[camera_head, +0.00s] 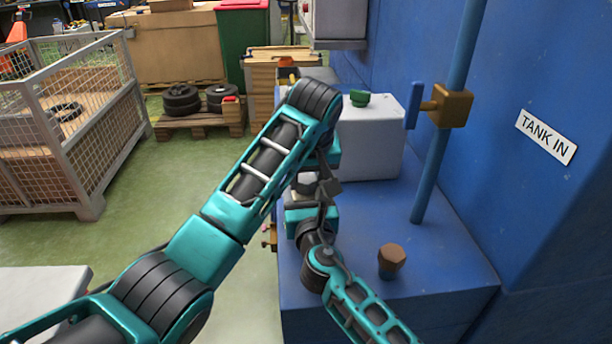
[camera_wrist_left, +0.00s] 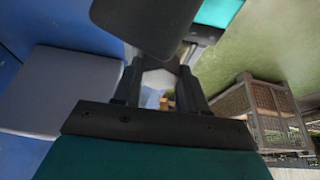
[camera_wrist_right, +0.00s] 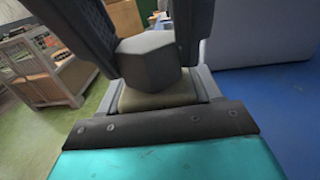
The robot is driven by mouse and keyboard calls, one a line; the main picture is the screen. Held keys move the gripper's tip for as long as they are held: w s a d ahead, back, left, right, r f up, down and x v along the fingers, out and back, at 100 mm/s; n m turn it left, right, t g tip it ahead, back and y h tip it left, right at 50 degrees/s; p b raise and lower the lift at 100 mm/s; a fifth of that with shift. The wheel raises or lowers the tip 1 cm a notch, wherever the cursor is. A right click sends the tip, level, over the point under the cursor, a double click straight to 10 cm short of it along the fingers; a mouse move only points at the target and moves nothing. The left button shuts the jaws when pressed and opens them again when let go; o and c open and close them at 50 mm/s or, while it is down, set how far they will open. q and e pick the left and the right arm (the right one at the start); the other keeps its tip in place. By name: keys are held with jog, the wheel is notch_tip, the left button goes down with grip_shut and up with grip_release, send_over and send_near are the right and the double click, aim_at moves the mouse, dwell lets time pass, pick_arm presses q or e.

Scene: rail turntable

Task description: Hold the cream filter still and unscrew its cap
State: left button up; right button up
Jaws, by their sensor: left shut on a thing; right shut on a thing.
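The cream filter (camera_wrist_right: 160,92) shows in the right wrist view as a pale body. A dark grey six-sided cap (camera_wrist_right: 150,60) sits on it. My right gripper (camera_head: 312,212) is shut on the filter body, low in that view. My left gripper (camera_head: 321,186) comes from above; its dark fingers stand on both sides of the cap and are shut on it. In the head view the two grippers meet near the blue bench's left edge, and the arms hide most of the filter. I cannot tell whether the cap has turned.
Behind are a white box (camera_head: 372,150) with a green knob (camera_head: 359,98), and a blue pipe (camera_head: 436,165) with a brass valve (camera_head: 450,105). A mesh container (camera_head: 105,130) stands left on open floor.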

pick_arm(q)
jog(key=n+y, duration=0.1)
jog(key=n, duration=0.1)
jog(key=shift+d+n, duration=0.15)
jog(key=shift+n, duration=0.25)
jog(key=n+y, duration=0.1)
jog(key=n, duration=0.2)
jog(key=shift+w+g, duration=0.1)
jog(key=shift+g, duration=0.3)
jog(key=o, duration=1.3)
jog(key=shift+c, duration=0.2)
jog(key=shift+o, duration=0.4)
jog(key=shift+r, duration=2)
